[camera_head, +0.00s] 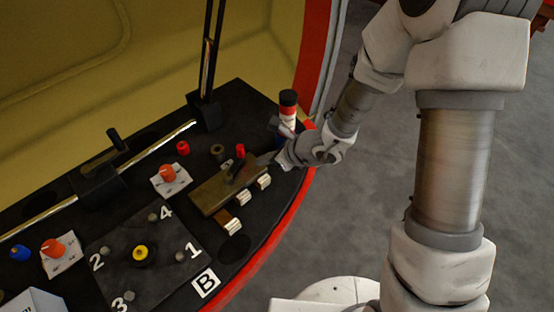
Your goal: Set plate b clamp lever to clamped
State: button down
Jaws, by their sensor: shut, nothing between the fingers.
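A dark square plate (120,285) with a yellow knob (139,252) and the numbers 1 to 4 lies on the black panel, next to a white label "B" (206,283). To its upper right is a brass-coloured block (208,197) with a dark lever-like piece (236,171) on top. I cannot tell for sure that this is the plate b clamp lever, nor its setting. My gripper (262,159) is shut and empty, with its tip beside the right end of the block. Whether it touches the lever piece is unclear.
A red, white and black cylinder (288,112) stands just behind my gripper. Orange knobs (167,173), a black crank lever (116,140), a metal rod (158,149) and a tall black post (206,108) crowd the panel. A red rim (262,248) edges it. Grey floor (370,215) lies open at right.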

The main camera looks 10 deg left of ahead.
aim_at(244, 153)
jog(key=shift+w+a+r, duration=0.1)
jog(key=shift+w+a, duration=0.35)
jog(key=shift+a, duration=0.4)
jog(key=shift+w+a+r, duration=0.1)
jog(key=shift+w+a, duration=0.3)
jog(key=shift+a, duration=0.4)
jog(key=shift+w+r+p, duration=0.1)
jog(key=shift+w+p, duration=0.05)
jog(key=shift+p, duration=0.3)
